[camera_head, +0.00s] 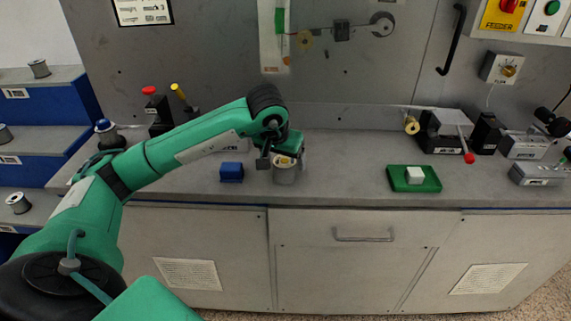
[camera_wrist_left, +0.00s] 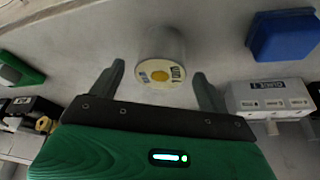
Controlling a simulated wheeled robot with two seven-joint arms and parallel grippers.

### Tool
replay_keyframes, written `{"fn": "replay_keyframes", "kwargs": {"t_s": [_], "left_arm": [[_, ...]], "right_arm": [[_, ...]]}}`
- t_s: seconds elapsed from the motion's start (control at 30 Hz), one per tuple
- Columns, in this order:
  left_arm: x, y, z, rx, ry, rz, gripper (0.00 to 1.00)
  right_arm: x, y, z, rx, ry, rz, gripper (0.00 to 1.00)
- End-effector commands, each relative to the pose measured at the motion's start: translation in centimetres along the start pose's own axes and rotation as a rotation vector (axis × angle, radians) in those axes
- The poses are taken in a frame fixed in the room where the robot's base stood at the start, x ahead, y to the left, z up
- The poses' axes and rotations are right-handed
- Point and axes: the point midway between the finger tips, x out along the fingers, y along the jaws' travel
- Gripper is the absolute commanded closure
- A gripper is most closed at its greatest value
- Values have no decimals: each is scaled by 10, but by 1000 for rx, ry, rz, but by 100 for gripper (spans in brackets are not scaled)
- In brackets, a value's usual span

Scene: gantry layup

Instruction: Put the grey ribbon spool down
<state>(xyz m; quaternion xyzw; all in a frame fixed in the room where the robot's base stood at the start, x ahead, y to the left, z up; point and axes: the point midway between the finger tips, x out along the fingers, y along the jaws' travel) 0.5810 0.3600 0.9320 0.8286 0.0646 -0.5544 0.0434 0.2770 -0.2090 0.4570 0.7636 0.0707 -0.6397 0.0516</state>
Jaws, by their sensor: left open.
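The grey ribbon spool (camera_head: 285,174) stands on the grey worktop, near its front edge, just below my left gripper (camera_head: 283,158). In the left wrist view the spool (camera_wrist_left: 162,50) shows its pale labelled end with a yellow centre. It lies between and just beyond the tips of my left gripper (camera_wrist_left: 158,80), whose two fingers are spread apart. A gap shows between each finger and the spool. My right gripper is not in view.
A blue block (camera_head: 231,172) sits left of the spool and also shows in the left wrist view (camera_wrist_left: 284,36). A green pad (camera_head: 428,186) with a white cube (camera_head: 414,174) lies to the right. Worktop between spool and pad is clear.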

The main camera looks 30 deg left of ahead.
Motion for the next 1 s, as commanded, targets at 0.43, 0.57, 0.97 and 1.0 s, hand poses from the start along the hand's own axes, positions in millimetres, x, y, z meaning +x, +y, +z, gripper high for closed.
{"fn": "replay_keyframes", "kwargs": {"t_s": [0.43, 0.57, 0.97, 1.0], "left_arm": [[-79, 0, -1, -1, 2, -1, 21], [-84, 0, 0, 0, 1, 0, 21], [-84, 0, 0, 0, 0, 0, 21], [-84, 0, 0, 0, 0, 0, 21]], "right_arm": [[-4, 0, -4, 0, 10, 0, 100], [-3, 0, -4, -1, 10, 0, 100], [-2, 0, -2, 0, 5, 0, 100], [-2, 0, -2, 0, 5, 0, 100]]}}
